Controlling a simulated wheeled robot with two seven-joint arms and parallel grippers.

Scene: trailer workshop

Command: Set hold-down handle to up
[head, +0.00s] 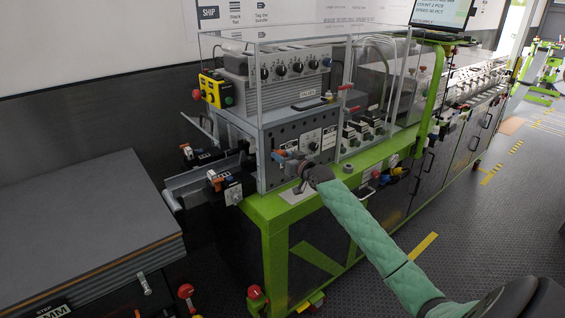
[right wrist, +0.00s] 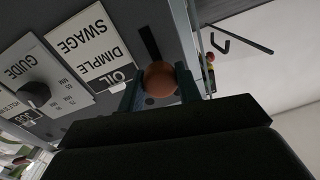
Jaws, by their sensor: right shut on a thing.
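A round orange-brown knob (right wrist: 159,79), which I take to be the end of the hold-down handle, sits in front of a black slot (right wrist: 149,43) in a grey machine panel (right wrist: 185,20). My right gripper (right wrist: 159,88) is shut on this knob, one finger on each side. In the head view my right gripper (head: 291,162) reaches the lower left of the front panel (head: 275,132), with a bit of orange at its tip. The handle's shaft is hidden, so its position is hard to tell. My left gripper is not in view.
The panel bears white labels (right wrist: 103,62) and a black dial (right wrist: 33,94). Clear guard panes (head: 372,75) stand above the green bench frame (head: 255,212). Two black clamp-like units (head: 235,188) project at the panel's left. A grey sheet stack (head: 85,225) lies at far left. The floor at right is open.

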